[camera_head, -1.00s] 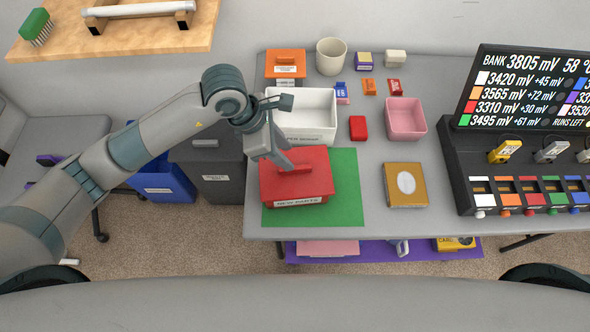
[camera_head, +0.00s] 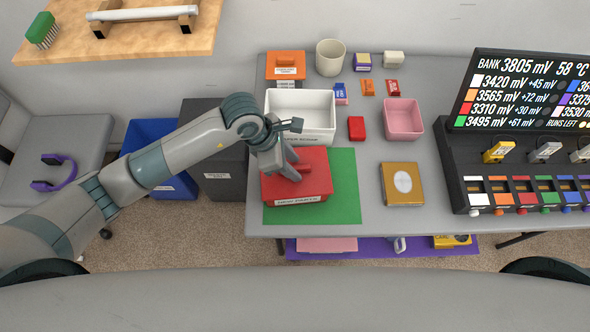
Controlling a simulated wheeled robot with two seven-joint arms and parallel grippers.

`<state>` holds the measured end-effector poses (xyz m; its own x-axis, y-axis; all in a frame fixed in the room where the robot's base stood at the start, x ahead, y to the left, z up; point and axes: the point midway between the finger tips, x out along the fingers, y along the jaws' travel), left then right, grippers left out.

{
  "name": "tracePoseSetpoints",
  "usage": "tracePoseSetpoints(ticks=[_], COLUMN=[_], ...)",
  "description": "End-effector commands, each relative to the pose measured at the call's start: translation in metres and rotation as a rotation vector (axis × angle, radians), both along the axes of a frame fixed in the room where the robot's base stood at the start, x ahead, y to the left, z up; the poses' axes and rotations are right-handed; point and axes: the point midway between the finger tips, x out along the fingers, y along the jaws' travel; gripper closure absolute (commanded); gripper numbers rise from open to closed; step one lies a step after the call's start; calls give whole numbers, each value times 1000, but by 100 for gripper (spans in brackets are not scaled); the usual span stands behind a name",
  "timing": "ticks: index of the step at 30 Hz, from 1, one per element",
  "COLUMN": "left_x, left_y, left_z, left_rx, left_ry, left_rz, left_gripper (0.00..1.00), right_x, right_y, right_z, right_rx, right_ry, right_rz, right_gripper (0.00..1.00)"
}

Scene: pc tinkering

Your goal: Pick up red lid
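The red lid (camera_head: 318,184) lies on a red box with a white label on its front, on a green mat (camera_head: 345,190) at the left part of the table. A raised red handle bar runs across the top of the lid. My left gripper (camera_head: 297,170) is down at the handle's left end, pointing right and downward. Its two fingers look spread apart, one behind the handle and one in front. Contact with the handle cannot be made out. The gripper covers the lid's left back part. My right gripper is not in view.
A white bin (camera_head: 302,103) stands right behind the red box. A red block (camera_head: 356,128), a pink bin (camera_head: 403,118) and a brown-gold box (camera_head: 402,184) stand to the right. A black display unit (camera_head: 510,150) fills the right end. The mat's right side is bare.

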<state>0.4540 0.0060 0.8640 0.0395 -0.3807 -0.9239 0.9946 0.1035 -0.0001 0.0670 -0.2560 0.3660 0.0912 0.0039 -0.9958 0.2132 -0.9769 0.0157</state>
Motion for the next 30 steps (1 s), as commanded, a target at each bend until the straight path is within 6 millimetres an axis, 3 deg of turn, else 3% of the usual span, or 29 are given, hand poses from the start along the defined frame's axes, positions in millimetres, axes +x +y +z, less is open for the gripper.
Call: tracePoseSetpoints(ticks=[2, 6, 20, 30], left_x=[0, 0, 1, 3], left_y=[0, 0, 0, -3], left_z=[0, 0, 4, 41], left_rx=[0, 0, -1, -3], left_ry=[0, 0, -2, -7], left_rz=[0, 0, 1, -3], left_gripper=[66, 99, 100, 100], right_x=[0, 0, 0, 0], right_y=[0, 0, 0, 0], right_z=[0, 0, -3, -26], right_rx=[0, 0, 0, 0], right_ry=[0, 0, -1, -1], right_rz=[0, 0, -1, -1], right_gripper=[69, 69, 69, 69])
